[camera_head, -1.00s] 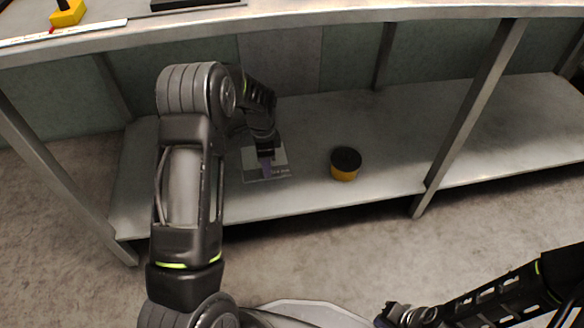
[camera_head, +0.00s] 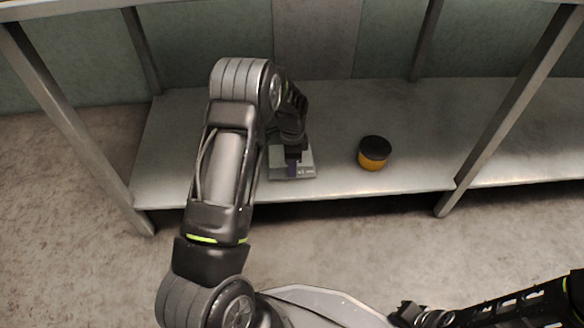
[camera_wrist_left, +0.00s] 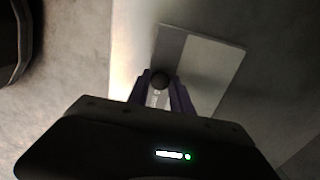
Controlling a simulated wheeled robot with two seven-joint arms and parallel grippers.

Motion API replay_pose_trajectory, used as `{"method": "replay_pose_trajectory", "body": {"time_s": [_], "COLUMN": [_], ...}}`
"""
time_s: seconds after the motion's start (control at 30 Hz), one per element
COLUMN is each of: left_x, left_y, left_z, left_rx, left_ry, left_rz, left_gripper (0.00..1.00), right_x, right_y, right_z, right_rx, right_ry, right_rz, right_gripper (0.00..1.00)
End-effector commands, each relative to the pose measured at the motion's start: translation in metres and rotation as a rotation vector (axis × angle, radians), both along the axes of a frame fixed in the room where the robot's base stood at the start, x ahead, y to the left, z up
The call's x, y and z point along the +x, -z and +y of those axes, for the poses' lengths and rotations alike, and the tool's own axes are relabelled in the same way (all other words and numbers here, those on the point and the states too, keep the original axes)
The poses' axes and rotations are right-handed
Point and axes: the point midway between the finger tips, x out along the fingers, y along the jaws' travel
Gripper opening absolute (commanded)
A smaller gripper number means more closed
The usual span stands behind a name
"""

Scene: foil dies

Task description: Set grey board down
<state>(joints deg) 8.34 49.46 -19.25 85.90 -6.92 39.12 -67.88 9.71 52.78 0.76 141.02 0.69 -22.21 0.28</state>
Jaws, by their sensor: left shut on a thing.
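The grey board (camera_head: 307,158) is a flat plate with a lighter part, at the lower shelf's front edge in the head view. In the wrist view the fingers (camera_wrist_left: 160,92) close around the knob. I cannot tell whether the board touches the shelf. My right gripper (camera_head: 408,312) is partly in view at the bottom, away from the board; its jaws are unclear.
The lower shelf (camera_head: 220,150) is grey metal and mostly bare. A yellow jar with a black lid (camera_head: 374,152) stands right of the board. Shelf posts rise at the left (camera_head: 75,125) and right (camera_head: 510,110). The upper shelf edge crosses the top.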

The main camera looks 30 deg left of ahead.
Motion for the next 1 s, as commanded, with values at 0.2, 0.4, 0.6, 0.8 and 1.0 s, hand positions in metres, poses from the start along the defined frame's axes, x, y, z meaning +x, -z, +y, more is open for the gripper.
{"method": "replay_pose_trajectory", "body": {"time_s": [0.2,0.4,0.6,0.8,1.0], "left_x": [0.0,0.0,0.0,0.0,0.001], "left_y": [0.0,0.001,0.0,-0.001,-0.018], "left_z": [0.0,0.0,0.0,0.0,0.0], "left_rx": [0.0,0.0,0.0,-0.001,0.0], "left_ry": [0.0,0.0,0.0,0.0,0.0], "left_rz": [-0.001,0.0,0.0,-0.001,-0.002], "left_gripper": [0.0,0.38,0.48,0.48,0.48], "right_x": [0.0,0.0,0.0,0.0,-0.001], "right_y": [-0.001,0.0,0.0,-0.001,-0.008], "right_z": [0.0,0.0,0.0,0.0,0.0], "right_rx": [0.001,0.0,0.0,0.0,-0.001], "right_ry": [0.0,0.0,0.0,0.0,-0.001], "right_rz": [0.0,0.0,0.0,0.001,0.001], "right_gripper": [0.0,0.0,0.0,0.0,0.0]}}
